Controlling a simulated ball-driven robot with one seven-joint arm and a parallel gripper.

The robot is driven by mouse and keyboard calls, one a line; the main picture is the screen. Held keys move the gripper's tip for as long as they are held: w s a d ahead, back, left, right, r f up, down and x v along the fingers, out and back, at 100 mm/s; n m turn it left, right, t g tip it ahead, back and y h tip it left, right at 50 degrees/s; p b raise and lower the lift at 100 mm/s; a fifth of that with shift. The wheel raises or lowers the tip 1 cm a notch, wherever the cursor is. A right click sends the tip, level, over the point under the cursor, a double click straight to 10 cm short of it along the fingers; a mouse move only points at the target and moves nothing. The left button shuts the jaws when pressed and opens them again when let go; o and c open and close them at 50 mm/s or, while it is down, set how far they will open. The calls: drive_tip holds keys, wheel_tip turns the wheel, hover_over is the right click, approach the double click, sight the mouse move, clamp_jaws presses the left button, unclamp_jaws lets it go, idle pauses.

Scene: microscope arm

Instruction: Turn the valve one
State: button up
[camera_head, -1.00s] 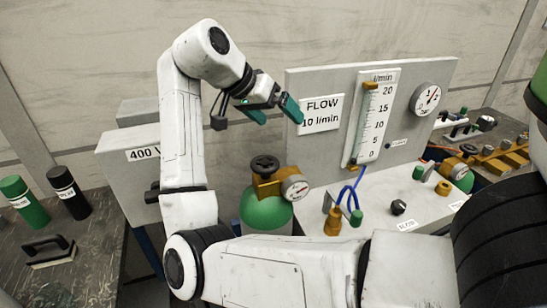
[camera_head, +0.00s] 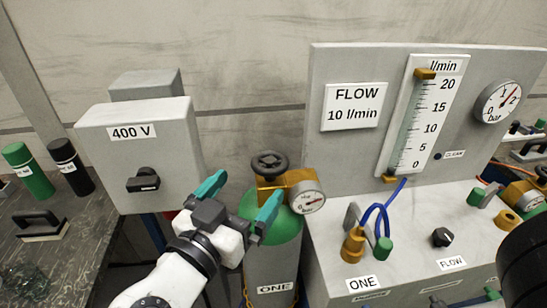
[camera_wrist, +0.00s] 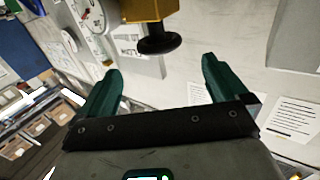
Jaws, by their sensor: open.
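A green-topped gas cylinder (camera_head: 272,262) labelled ONE stands between the grey box and the bench. Its brass valve (camera_head: 292,180) carries a black handwheel (camera_head: 269,163) and a round gauge (camera_head: 308,198). My gripper (camera_head: 243,197) is open and empty, its green fingers apart, in front of the cylinder's top in the head view. In the wrist view the handwheel (camera_wrist: 158,44) hangs from the brass body (camera_wrist: 145,10), seen ahead of and between the open fingers (camera_wrist: 162,68). No contact with the wheel shows.
A grey 400 V box (camera_head: 140,170) with a black knob (camera_head: 143,180) stands left of my gripper. The bench (camera_head: 350,270) at right holds a brass fitting (camera_head: 353,245) labelled ONE with blue tubing. A flow panel (camera_head: 355,65) rises behind it.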

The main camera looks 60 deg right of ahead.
sight(270, 159)
drive_tip(key=d, duration=0.3)
drive_tip(key=d+p, duration=0.1)
drive_tip(key=d, duration=0.2)
drive_tip(key=d+p, duration=0.1)
drive_tip(key=d, duration=0.2)
drive_tip(key=shift+w+d, duration=0.3)
drive_tip(key=shift+w, duration=0.05)
drive_tip(key=shift+c, duration=0.4)
